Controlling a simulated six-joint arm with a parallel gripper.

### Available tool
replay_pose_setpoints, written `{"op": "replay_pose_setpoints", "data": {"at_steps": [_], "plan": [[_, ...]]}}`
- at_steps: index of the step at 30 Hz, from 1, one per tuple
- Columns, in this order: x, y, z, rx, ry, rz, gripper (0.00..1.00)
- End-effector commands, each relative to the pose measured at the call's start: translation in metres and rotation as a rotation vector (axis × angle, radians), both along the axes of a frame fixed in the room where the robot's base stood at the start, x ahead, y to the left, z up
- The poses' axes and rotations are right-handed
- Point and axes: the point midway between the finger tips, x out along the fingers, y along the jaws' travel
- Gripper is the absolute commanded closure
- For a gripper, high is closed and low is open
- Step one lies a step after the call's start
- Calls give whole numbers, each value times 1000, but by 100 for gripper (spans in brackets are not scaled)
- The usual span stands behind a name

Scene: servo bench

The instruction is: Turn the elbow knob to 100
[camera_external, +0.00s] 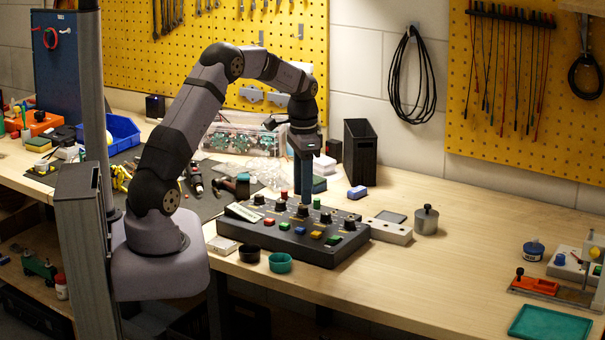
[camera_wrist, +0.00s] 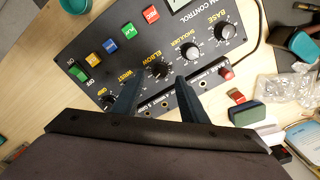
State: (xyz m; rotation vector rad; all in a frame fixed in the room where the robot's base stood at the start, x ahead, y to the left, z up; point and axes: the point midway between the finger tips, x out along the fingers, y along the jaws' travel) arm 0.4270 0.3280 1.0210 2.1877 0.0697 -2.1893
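The elbow knob (camera_wrist: 158,70) is a black dial, the middle one in a row of knobs on the dark arm control box (camera_external: 238,228). In the wrist view its label "ELBOW" is readable, but its pointer and scale are too small to read. My gripper (camera_wrist: 159,80) is open, with one dark blue finger on each side of the elbow knob and visible gaps between. In the external view my gripper (camera_external: 304,200) points straight down over the middle of the knob row, its fingertips low by the panel. I cannot tell whether a finger touches the knob.
The shoulder knob (camera_wrist: 190,50) and wrist knob (camera_wrist: 132,88) flank the elbow knob closely. Coloured buttons, including a blue one (camera_external: 300,230), line the box's front. A black cup (camera_external: 249,253) and a teal cup (camera_external: 280,262) stand before it.

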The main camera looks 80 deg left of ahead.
Motion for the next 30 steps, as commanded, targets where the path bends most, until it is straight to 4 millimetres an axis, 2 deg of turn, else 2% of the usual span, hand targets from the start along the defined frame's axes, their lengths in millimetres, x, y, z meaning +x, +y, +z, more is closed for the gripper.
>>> {"op": "replay_pose_setpoints", "data": {"at_steps": [9,20,25,30], "plan": [[0,-1,-32,-1,1,0,61],[0,0,-37,1,-1,0,61],[0,0,-37,0,-1,0,99],[0,0,-37,0,-1,2,100]]}}
